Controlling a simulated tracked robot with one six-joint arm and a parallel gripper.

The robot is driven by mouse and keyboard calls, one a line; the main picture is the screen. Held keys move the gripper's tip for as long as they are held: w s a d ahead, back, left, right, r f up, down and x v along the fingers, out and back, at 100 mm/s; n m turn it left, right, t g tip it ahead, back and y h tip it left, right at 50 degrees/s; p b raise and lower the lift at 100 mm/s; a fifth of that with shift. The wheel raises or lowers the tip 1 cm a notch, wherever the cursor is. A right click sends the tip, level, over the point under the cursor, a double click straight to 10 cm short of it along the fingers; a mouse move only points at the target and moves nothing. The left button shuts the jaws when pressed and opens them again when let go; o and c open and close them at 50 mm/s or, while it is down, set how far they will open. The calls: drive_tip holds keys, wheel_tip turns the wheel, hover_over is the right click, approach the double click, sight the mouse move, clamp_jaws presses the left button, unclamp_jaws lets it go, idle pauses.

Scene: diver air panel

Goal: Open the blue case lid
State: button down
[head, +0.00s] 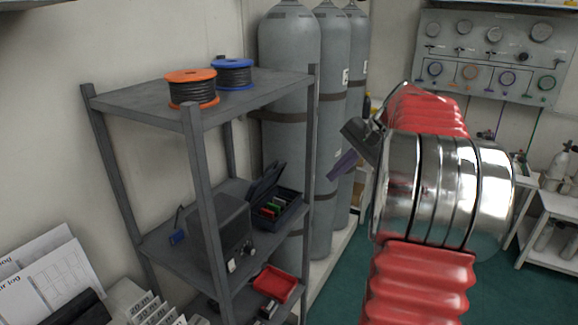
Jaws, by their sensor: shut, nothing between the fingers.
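A dark case with a bluish tint (284,219) sits on the middle shelf of the grey rack. Its lid (263,183) stands raised and leans to the left, so the inside shows. Small red, green and other coloured items lie in it. My gripper (338,170) is seen in part, with dark and purple pieces in front of the grey cylinders, to the right of and a little above the case in the picture. It is shut and empty, and appears apart from the case. My arm hides part of the gripper.
The grey rack (150,98) carries an orange spool (192,89) and a blue spool (233,73) on top. A dark box (219,228) stands left of the case. A red tray (275,284) lies lower. Tall grey cylinders (290,60) stand behind. Green floor (345,295) is clear.

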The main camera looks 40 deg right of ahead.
drive_tip(key=t+y, duration=0.1)
drive_tip(key=t, duration=0.2)
drive_tip(key=w+a+n+t+y, duration=0.1)
drive_tip(key=t, duration=0.1)
drive_tip(key=t+y, duration=0.1)
drive_tip(key=t, duration=0.2)
drive_tip(key=shift+w+a+r+n+t+y, duration=0.2)
drive_tip(key=shift+w+n+t+y, duration=0.05)
drive_tip(key=shift+n+t+y, duration=0.05)
drive_tip(key=shift+w+a, duration=0.1)
approach(267, 180)
drive_tip(key=w+r, duration=0.2)
drive_tip(key=w, duration=0.5)
drive_tip(key=shift+d+r, duration=0.25)
drive_tip(key=shift+d, duration=0.05)
